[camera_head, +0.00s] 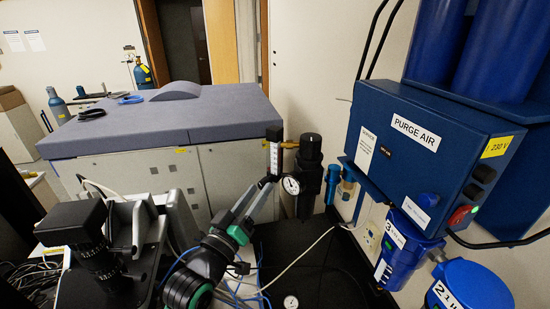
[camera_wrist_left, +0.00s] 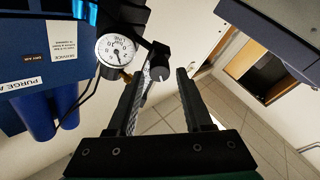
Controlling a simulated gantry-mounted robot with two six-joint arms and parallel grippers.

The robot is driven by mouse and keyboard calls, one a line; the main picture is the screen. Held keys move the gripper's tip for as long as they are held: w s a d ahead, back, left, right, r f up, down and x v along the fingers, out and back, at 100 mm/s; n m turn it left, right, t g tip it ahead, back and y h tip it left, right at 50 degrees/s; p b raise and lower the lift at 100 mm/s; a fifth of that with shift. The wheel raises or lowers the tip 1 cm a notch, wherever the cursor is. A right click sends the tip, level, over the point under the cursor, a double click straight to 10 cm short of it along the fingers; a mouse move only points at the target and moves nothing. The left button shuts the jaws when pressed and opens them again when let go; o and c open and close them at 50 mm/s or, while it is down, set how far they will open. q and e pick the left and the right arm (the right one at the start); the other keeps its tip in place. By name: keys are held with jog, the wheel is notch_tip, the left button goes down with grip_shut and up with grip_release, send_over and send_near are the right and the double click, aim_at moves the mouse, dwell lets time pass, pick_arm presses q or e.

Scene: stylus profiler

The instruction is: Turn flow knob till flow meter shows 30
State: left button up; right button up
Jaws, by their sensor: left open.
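The flow meter (camera_head: 273,158) is an upright narrow white scale with a black top, in the middle of the head view. Its reading is too small to tell. A small black part at its foot, seemingly the flow knob (camera_head: 267,181), is partly hidden by my gripper. In the left wrist view the dark round knob (camera_wrist_left: 159,62) shows just beyond the jaws, with the scale strip (camera_wrist_left: 145,85) beside the left finger. My left gripper (camera_head: 261,193) is open at the meter's foot, its fingers (camera_wrist_left: 161,80) either side of the knob's line; contact cannot be told. My right gripper is out of view.
A round white gauge (camera_head: 291,186) and a black regulator (camera_head: 309,150) stand close right of the meter. The blue purge air box (camera_head: 400,150) is on the wall at right. A grey-topped bench (camera_head: 190,115) lies behind. A black instrument (camera_head: 95,250) stands front left.

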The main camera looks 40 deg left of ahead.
pick_arm(q)
jog(key=m+h, duration=0.1)
jog(key=m, duration=0.2)
jog(key=m+h, duration=0.1)
jog(key=m, duration=0.3)
jog(key=shift+a+t, duration=0.2)
jog(key=shift+t, duration=0.2)
jog(key=m+h, duration=0.1)
jog(key=m, duration=0.3)
jog(key=shift+m, duration=0.4)
jog(key=m+h, duration=0.1)
jog(key=m, duration=0.4)
jog(key=shift+a+r+m+g+h, duration=0.1)
jog(key=shift+m+g+h, duration=0.2)
jog(key=shift+g+h, duration=0.1)
jog(key=m, duration=0.4)
jog(key=shift+g+h, duration=0.3)
grip_shut()
